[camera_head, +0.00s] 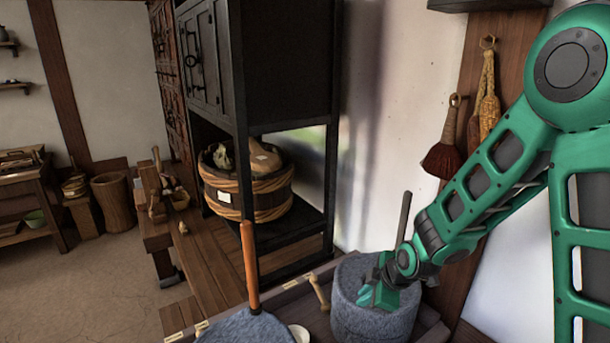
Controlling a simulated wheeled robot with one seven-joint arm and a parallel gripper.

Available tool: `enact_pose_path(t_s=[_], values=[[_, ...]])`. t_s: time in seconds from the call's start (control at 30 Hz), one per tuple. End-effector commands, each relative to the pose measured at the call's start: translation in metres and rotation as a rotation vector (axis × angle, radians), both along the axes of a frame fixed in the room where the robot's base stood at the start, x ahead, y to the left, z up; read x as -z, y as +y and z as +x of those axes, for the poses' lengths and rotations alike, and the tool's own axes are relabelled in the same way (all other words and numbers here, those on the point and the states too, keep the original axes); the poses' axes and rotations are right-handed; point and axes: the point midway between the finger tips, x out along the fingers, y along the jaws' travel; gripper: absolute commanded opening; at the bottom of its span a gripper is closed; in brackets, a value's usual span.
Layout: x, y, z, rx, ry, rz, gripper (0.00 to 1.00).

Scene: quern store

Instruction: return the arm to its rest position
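My green arm reaches in from the right side of the view. My gripper (367,294) points down and left, over or against a round grey stone block (372,322). Whether it touches the stone I cannot tell. The fingers are small and partly overlapped in this view, so their opening is unclear, and I see no object held in them. A dark upright rod (404,218) stands just behind the wrist; its lower end is hidden by my arm.
A wooden handle (250,266) rises from another grey stone (246,330) at the bottom. A small wooden tool (318,292) stands between the stones. A black cabinet (285,60) holds a wooden tub (246,187).

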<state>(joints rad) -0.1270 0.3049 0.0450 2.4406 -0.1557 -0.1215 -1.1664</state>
Motion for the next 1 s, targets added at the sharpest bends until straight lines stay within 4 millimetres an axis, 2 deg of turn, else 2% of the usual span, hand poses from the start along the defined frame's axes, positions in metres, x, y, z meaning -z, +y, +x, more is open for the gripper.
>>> enact_pose_path(t_s=[0.03, 0.2, 0.37, 0.6, 0.83, 0.9, 1.0], values=[[-0.018, -0.010, -0.003, 0.068, 0.010, 0.015, 0.11], [-0.064, -0.043, -0.024, 0.324, 0.079, 0.079, 0.11], [-0.104, -0.073, -0.052, 0.580, 0.132, 0.145, 0.11], [-0.153, -0.113, -0.103, 0.964, 0.192, 0.256, 0.11], [-0.184, -0.143, -0.154, 1.289, 0.233, 0.354, 0.11], [-0.176, -0.175, -0.178, 1.398, 0.283, 0.322, 0.11], [-0.170, -0.208, -0.216, 1.542, 0.356, 0.294, 0.11]])
